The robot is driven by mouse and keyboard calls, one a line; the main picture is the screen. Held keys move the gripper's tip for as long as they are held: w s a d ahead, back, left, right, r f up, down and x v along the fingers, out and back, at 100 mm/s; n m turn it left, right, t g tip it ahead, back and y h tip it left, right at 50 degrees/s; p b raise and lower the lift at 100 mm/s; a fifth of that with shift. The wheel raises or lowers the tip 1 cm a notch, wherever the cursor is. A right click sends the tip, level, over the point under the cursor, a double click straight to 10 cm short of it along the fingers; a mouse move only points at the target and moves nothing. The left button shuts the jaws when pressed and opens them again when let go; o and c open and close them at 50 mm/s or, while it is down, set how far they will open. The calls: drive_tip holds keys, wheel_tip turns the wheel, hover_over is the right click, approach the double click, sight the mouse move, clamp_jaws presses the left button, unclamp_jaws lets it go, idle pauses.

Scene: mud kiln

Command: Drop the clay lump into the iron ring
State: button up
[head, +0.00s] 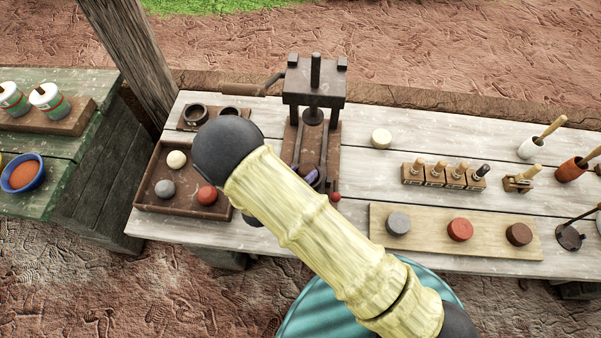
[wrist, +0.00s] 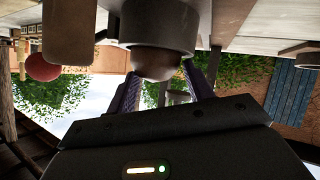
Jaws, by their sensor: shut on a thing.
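My gripper's purple fingers (wrist: 160,82) are shut on a brown clay lump (wrist: 155,66) in the upside-down wrist view. The lump is at the mouth of a dark grey iron ring (wrist: 158,36), whose rim covers part of it. I cannot tell how far it is inside or whether they touch. In the head view, one purple finger of my gripper (head: 310,176) shows at the base of the dark press (head: 315,86). My arm hides much of this spot, and the lump is not visible there.
A wooden tray (head: 146,207) with cream, grey and red balls stands left of the press. A rack with dark rings (head: 195,115) lies behind it. The press has a red knob (head: 336,197). To the right are stamps (head: 436,174) and a board with discs (head: 429,244).

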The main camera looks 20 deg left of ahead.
drive_tip(key=shift+f, duration=0.1)
drive_tip(key=o, duration=1.2)
drive_tip(key=shift+s, duration=0.1)
drive_tip(key=shift+s, duration=0.1)
drive_tip(key=b+v, duration=0.3)
drive_tip(key=v, duration=1.4)
